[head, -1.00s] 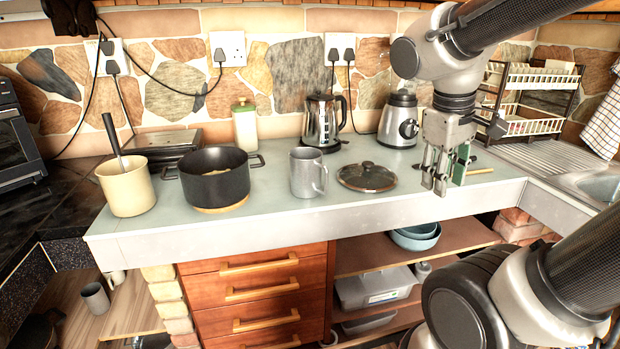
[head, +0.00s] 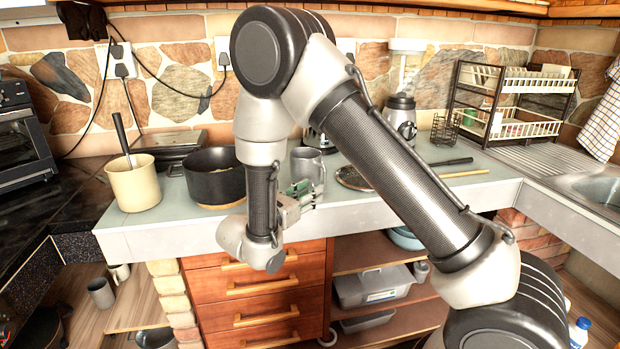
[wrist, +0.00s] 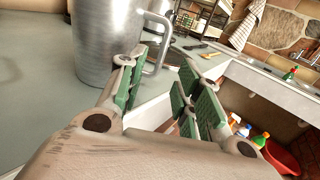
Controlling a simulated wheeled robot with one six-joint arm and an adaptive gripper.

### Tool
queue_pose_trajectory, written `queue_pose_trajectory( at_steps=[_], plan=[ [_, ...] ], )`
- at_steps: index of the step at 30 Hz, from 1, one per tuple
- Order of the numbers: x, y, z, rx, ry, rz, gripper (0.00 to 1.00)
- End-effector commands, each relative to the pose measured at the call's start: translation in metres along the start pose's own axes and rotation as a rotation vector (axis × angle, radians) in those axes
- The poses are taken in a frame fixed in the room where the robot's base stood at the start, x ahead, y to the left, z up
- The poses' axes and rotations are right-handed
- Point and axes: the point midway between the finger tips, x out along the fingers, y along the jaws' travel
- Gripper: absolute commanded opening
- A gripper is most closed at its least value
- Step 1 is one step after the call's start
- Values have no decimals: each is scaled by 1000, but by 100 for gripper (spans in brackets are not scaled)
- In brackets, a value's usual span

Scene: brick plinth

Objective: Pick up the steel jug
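The steel jug (head: 307,161) is a grey metal cylinder with a handle, upright on the pale counter. In the head view my arm and gripper cover its left and lower parts. In the wrist view the jug (wrist: 103,45) is large at the upper left, with its handle (wrist: 160,45) pointing right. My gripper (head: 297,193) is at the counter's front edge, close in front of the jug. In the wrist view my gripper (wrist: 165,88) has its green-padded fingers apart, with nothing between them. The left finger overlaps the jug's lower side; I cannot tell whether they touch.
A black pot (head: 214,178) and a cream pot (head: 133,184) stand left of the jug. A lid (head: 352,178) lies to the right, partly behind my arm. A blender (head: 401,117) and dish rack (head: 510,104) stand farther right. The counter's front edge (head: 150,241) is close below my gripper.

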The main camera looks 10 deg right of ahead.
Motion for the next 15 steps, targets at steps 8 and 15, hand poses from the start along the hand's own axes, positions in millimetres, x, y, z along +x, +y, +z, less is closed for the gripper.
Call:
queue_pose_trajectory(
  at_steps=[8, 15],
  plan=[
    [24, 3, -4, -12, -7, 15, 34],
    [61, -2, 0, -11, -6, 13, 34]
  ],
)
